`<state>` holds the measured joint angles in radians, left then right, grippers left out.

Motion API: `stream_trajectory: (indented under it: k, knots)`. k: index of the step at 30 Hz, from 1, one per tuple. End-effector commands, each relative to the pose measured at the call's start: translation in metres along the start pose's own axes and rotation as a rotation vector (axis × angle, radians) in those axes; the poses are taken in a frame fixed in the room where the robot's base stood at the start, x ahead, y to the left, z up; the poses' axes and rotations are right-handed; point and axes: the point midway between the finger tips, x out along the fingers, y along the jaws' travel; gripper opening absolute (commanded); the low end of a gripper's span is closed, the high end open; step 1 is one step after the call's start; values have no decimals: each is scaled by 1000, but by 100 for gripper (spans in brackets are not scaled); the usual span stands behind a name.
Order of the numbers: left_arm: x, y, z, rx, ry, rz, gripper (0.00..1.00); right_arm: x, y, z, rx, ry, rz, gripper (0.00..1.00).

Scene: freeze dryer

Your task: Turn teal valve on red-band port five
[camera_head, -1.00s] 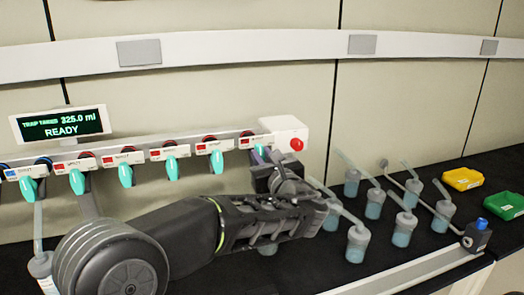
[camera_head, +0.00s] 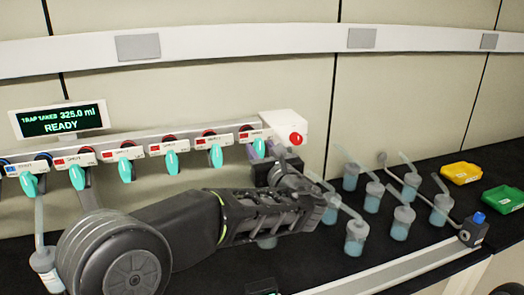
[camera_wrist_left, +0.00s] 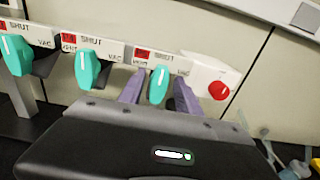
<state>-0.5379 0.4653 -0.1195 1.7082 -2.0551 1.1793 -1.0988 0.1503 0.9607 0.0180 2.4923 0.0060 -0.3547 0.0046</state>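Along the manifold, a blue-band port is at the far left and several red-band ports follow, each with a teal valve. The fifth red-band port is rightmost, beside the white end box (camera_head: 284,127). My left gripper (camera_head: 259,149) is at this port. In the left wrist view its teal valve (camera_wrist_left: 158,85) hangs down with a slight tilt, between the two purple fingers of my left gripper (camera_wrist_left: 159,90). Gaps show on both sides, so the fingers are open around the valve. My right gripper's fingers are not seen.
The neighbouring teal valve (camera_head: 216,156) is close on the left. A red button (camera_wrist_left: 219,90) is on the end box to the right. Several flasks (camera_head: 356,238) stand on the black bench, with yellow (camera_head: 461,173) and green (camera_head: 503,198) trays farther right.

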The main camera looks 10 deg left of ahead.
Motion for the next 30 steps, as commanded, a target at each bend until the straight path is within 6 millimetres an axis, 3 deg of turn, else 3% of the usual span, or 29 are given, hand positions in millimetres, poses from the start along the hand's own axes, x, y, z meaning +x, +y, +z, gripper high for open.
stream_trajectory:
  k: [10,21,30]
  knots:
    - [-8,-1,-1,-1,0,-2,40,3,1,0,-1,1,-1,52]
    - [-64,-1,-2,-1,0,-3,40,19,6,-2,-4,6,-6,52]
    - [-79,0,0,0,0,0,40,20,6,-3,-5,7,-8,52]
